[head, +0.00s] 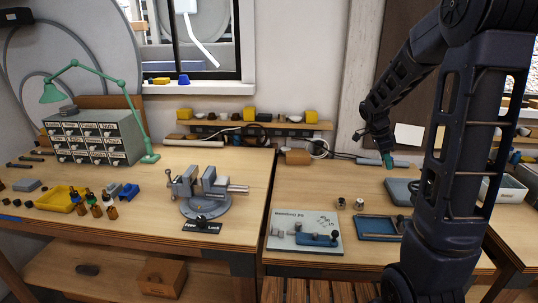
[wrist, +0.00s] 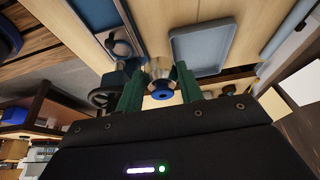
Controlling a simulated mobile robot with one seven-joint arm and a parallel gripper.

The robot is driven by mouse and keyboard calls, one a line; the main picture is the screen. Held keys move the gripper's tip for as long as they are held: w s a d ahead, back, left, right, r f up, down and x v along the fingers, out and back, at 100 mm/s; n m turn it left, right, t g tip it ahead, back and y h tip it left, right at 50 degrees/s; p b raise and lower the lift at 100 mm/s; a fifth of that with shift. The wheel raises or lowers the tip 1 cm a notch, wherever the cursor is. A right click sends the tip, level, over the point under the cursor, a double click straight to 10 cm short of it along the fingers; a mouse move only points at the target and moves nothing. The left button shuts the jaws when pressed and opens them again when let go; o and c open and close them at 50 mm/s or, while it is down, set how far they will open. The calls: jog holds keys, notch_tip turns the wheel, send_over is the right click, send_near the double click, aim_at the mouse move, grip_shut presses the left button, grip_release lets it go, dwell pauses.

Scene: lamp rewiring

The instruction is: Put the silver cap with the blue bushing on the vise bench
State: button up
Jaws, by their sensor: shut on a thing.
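My gripper (wrist: 160,88) has green fingers shut around a silver cap (wrist: 159,68), with a blue bushing (wrist: 162,96) at its end facing the camera. In the head view my gripper (head: 388,162) hangs above the back of the right bench; the cap cannot be made out there. The vise bench (head: 130,228) is the wooden bench at left. On it stands a grey vise (head: 207,190) on a round base, with a "Free / Lock" plate in front.
Two small metal caps (head: 341,203) stand on the right bench (head: 305,190), near a marked plate (head: 285,222), a blue tray (head: 378,228) and a grey tray (head: 400,189). A yellow tray (head: 55,199), small bottles and a drawer cabinet (head: 95,138) occupy the vise bench's left.

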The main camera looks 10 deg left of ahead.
jog(key=shift+a, duration=0.1)
jog(key=w+a+r+n+t, duration=0.2)
jog(key=w+a+n, duration=0.2)
jog(key=w+a, duration=0.75)
notch_tip(320, 180, up, 3)
jog(key=n+t+y, duration=0.2)
jog(key=n+y, duration=0.2)
jog(key=n, duration=1)
send_over(224, 169)
jog(key=s, duration=0.1)
notch_tip(224, 169, down, 20)
jog(key=shift+r, duration=0.15)
jog(key=o, duration=1.1)
jog(key=shift+c, duration=0.2)
